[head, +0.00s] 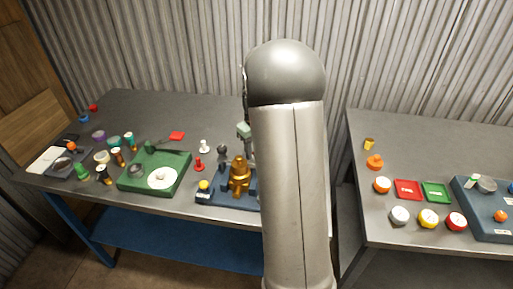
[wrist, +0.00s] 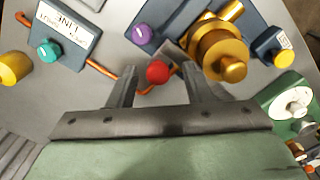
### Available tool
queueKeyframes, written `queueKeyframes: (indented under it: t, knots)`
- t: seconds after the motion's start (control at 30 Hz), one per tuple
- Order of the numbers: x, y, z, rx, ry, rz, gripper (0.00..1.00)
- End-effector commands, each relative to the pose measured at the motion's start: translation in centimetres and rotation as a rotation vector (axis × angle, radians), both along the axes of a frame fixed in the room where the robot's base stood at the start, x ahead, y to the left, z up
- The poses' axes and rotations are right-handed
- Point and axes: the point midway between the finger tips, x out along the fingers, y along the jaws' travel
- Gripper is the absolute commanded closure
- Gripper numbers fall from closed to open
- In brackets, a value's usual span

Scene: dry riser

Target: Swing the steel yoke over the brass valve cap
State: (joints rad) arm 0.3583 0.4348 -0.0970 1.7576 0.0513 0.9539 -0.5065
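The brass valve (head: 240,176) stands upright on a dark blue base (head: 222,201) near the front of the left table. The wrist view shows the brass valve (wrist: 222,50) closer, its capped end toward the camera. A red ball knob (wrist: 158,73) is beside the valve, with a grey metal piece (wrist: 174,52) near it. This may be the steel yoke, but its full shape is not clear. My gripper (wrist: 160,80) is open, its two fingers apart on either side of the red knob with gaps visible.
A yellow knob (wrist: 284,57) and a purple knob (wrist: 141,34) flank the valve. A copper-coloured line (wrist: 103,74) runs to a labelled blue box (wrist: 58,36). A green tray (head: 182,178) stands left of the base. A second table (head: 355,180) is right of a gap.

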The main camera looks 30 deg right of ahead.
Motion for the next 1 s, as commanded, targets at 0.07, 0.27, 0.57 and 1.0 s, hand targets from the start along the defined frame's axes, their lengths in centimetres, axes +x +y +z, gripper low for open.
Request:
queueKeyframes:
  t: [0.07,0.27,0.57,1.0]
  knots:
    - [0.0,0.0,0.0,-0.001,-0.001,0.001,0.55]
    - [0.1,0.0,0.2,-0.002,-0.002,0.001,0.55]
    - [0.2,-0.1,4.8,-0.005,-0.008,0.001,0.55]
    - [0.1,-0.1,14.9,-0.003,-0.004,0.001,0.55]
